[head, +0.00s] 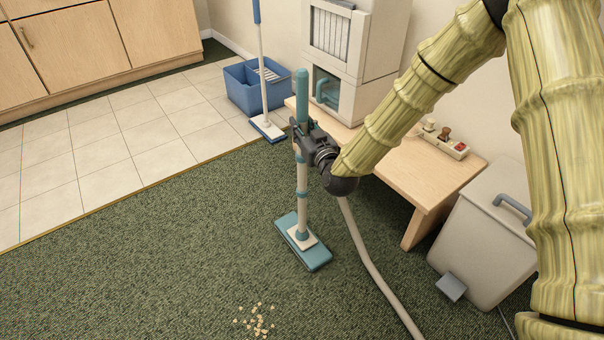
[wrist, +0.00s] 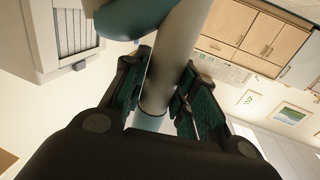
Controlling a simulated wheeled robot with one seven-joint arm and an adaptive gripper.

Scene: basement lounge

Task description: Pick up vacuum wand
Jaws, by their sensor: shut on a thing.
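The vacuum wand (head: 302,178) stands nearly upright in the head view, with a teal handle on top, a pale tube and a flat teal floor head (head: 304,241) on or just above the green carpet; I cannot tell which. My gripper (head: 299,135) is shut around the wand just below its teal handle. In the wrist view the pale tube (wrist: 174,62) runs between the two fingers of my gripper (wrist: 160,100). A beige hose (head: 365,256) runs down to the right behind the wand.
A low wooden table (head: 412,180) with a white machine (head: 349,100) stands just behind the wand. A pedal bin (head: 484,238) is at the right. A blue bucket (head: 245,92) and a mop (head: 264,72) stand behind. Crumbs (head: 257,322) lie on the open carpet in front.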

